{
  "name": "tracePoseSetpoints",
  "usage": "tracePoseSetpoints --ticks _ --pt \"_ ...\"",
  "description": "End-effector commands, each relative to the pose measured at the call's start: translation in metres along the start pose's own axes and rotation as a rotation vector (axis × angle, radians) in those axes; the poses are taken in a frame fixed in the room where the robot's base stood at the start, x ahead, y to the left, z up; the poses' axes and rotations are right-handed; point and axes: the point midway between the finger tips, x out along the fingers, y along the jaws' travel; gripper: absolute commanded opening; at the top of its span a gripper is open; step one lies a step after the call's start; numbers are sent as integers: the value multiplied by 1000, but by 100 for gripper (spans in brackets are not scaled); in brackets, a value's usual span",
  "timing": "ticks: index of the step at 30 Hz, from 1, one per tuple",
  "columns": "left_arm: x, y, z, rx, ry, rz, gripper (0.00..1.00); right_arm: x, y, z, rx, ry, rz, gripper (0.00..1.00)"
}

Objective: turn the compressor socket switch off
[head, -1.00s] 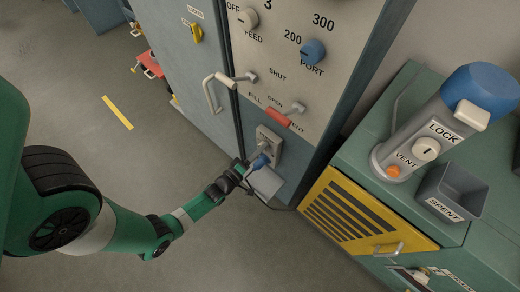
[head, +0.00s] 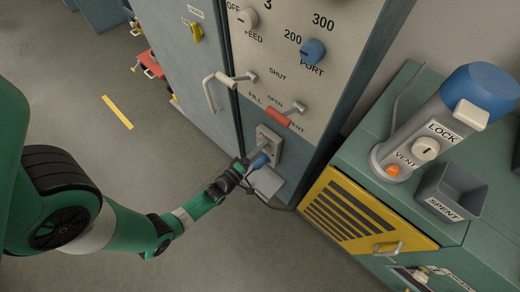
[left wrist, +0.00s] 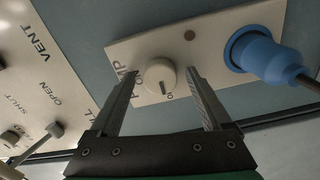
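The compressor socket plate (head: 277,147) is on the lower front of the blue-grey cabinet. In the left wrist view its switch is a round cream knob (left wrist: 160,73) with a dark pointer line, on the pale plate (left wrist: 215,40). Part of the plate's lettering is hidden by a finger. My left gripper (head: 247,162) is at the plate. Its fingers are apart, one on each side of the knob, with visible gaps. My right gripper is not in view.
A red-handled fill/vent lever (head: 280,118) is just above the plate. A door handle (head: 213,92) projects to the upper left. A yellow louvred panel (head: 350,213) stands to the right. The cable hangs below the plug.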

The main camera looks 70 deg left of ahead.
Motion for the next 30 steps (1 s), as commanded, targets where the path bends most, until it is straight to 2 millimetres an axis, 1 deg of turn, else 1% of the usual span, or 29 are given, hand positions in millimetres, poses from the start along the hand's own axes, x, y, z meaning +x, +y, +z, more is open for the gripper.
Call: tracePoseSetpoints --ticks 7,10,14,18,22,26,30 --pt "-1 0 0 1 0 -1 82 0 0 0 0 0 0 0" --pt "-9 0 0 2 0 -2 82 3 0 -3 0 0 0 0" --pt "-33 2 -1 1 1 -5 82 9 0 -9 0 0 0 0" --pt "-68 2 -1 1 2 -6 82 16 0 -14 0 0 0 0" --pt "-95 1 -1 1 4 -5 82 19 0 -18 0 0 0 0" --pt "-112 0 -1 1 3 -3 82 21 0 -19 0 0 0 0" --pt "-117 0 0 0 0 0 82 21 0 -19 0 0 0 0"
